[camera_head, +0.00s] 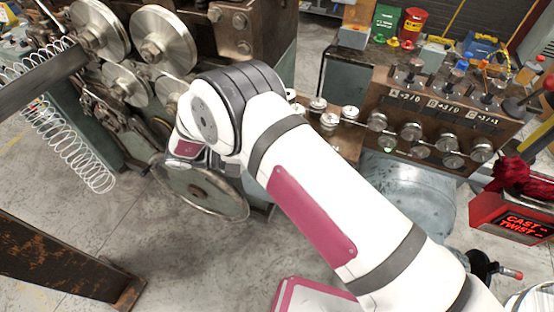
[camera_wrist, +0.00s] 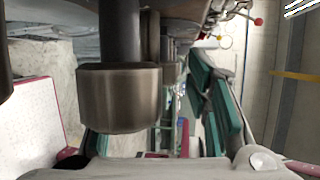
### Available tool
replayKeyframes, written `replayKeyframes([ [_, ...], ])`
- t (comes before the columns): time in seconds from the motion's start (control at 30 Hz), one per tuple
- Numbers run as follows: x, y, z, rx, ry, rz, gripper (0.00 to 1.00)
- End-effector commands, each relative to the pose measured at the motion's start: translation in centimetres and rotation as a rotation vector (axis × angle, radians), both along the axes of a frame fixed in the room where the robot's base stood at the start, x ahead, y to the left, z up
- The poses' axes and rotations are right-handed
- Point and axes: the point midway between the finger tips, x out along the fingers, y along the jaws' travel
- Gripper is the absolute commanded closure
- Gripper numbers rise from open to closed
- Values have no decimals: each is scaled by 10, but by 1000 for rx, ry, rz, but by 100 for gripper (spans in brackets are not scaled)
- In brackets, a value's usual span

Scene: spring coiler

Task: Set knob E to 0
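Several round silver knobs (camera_head: 411,131) sit in rows along the front of the machine's control panel (camera_head: 375,100) in the head view. I cannot read which one is knob E or its setting. In the wrist view a brushed metal cylinder (camera_wrist: 118,98) on a dark shaft, likely a knob, is very close to the camera. My gripper (camera_wrist: 165,100) shows teal fingers spread apart; the left one is partly hidden behind this cylinder. The gripper looks open and I see nothing held. In the head view my arm hides the gripper.
The coiler's large steel wheels (camera_head: 163,40) and a wire spring (camera_head: 70,150) are at left. A red sign box (camera_head: 515,217) stands at right. Small levers (camera_head: 410,72) and green and red containers (camera_head: 413,24) are above the panel. Grey floor (camera_head: 190,255) is open at front.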

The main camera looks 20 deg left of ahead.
Motion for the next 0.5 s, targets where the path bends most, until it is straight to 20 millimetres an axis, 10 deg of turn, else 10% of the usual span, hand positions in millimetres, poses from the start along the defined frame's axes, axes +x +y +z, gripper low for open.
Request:
replayKeyframes([
  [0.5, -10, 32, 5, 3, -2, 1, 55],
])
